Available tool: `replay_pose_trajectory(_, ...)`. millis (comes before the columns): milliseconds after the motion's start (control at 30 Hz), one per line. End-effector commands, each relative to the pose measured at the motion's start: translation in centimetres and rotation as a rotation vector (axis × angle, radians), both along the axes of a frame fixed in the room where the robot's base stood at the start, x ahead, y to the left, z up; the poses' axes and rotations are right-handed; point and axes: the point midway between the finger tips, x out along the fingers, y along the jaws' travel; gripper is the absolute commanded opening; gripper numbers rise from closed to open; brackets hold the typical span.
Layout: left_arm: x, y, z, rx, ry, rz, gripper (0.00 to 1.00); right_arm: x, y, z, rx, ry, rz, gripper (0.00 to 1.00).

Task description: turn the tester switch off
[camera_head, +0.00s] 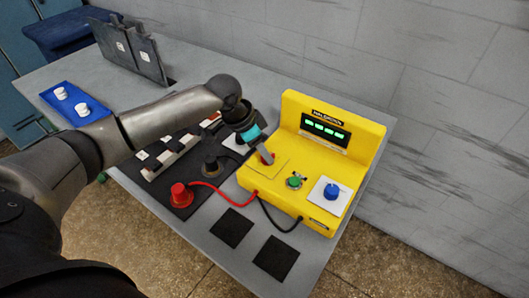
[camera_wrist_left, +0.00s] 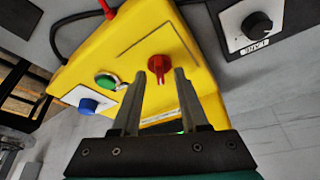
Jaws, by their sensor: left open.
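The yellow tester (camera_head: 350,148) stands on the grey table with its display (camera_head: 325,130) lit green. Its red switch knob (camera_wrist_left: 159,65) sits on the sloped front panel; in the head view the knob (camera_head: 268,158) is partly covered by my gripper. My left gripper (camera_head: 262,149) is open at the knob. In the left wrist view its two fingers (camera_wrist_left: 160,78) point at the knob, one at each side; I cannot tell whether they touch it. My right gripper is not in view.
A green button (camera_head: 295,181) and a blue knob (camera_head: 332,191) sit beside the switch on the tester. Red and black leads hang at its front. A red plug (camera_head: 181,195) and a black plug (camera_head: 211,163) stand at left. Two black pads (camera_head: 276,257) lie in front.

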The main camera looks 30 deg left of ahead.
Motion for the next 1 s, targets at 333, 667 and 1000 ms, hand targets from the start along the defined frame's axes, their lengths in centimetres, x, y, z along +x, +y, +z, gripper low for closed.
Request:
replay_pose_trajectory(333, 0.28, -0.24, -0.76, -0.001, -0.001, 0.0, 0.44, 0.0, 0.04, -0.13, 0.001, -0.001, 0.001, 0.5)
replay_pose_trajectory(667, 0.27, -0.22, -0.73, -0.001, -0.001, 0.0, 0.13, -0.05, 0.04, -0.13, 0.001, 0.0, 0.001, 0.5)
replay_pose_trajectory(1000, 0.26, -0.21, -0.74, 0.0, 0.0, 0.0, 0.0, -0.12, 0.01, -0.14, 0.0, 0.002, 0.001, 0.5)
